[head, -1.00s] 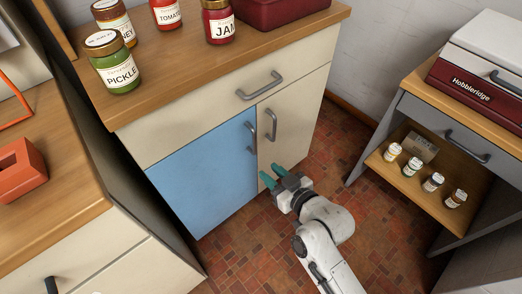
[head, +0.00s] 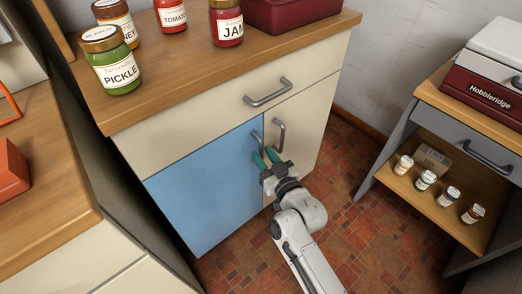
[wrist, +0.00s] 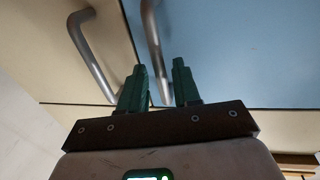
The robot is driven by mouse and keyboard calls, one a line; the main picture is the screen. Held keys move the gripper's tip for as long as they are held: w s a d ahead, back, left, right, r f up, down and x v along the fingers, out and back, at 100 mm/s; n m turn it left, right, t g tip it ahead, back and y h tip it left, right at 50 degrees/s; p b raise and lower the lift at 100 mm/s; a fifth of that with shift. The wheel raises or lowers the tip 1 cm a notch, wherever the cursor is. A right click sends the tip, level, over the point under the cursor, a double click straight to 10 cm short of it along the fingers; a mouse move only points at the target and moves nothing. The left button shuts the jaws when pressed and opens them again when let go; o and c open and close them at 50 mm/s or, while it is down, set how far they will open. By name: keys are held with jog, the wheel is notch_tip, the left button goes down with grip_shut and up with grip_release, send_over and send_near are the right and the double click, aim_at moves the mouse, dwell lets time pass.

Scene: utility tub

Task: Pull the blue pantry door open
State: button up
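The blue pantry door (head: 210,185) appears closed, flush in the front of the cream cabinet. Its grey bar handle (head: 257,139) is upright near the door's right edge. My gripper (head: 264,157) is open, its green fingertips at the lower part of this handle. In the wrist view the blue door (wrist: 240,50) fills the upper right. The handle (wrist: 151,40) shows there with one end in the gap between the two fingers (wrist: 158,80). I cannot tell whether either finger touches it.
A second handle (head: 279,135) on the cream door stands close to the right. A drawer handle (head: 268,93) is above. Jars, including a pickle jar (head: 110,62), stand on the cabinet top. A wooden counter (head: 50,190) is at left; tiled floor (head: 345,205) is free at right.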

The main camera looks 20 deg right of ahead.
jog(key=shift+w+a, duration=0.15)
jog(key=shift+w, duration=0.85)
jog(key=shift+c, duration=0.4)
grip_shut()
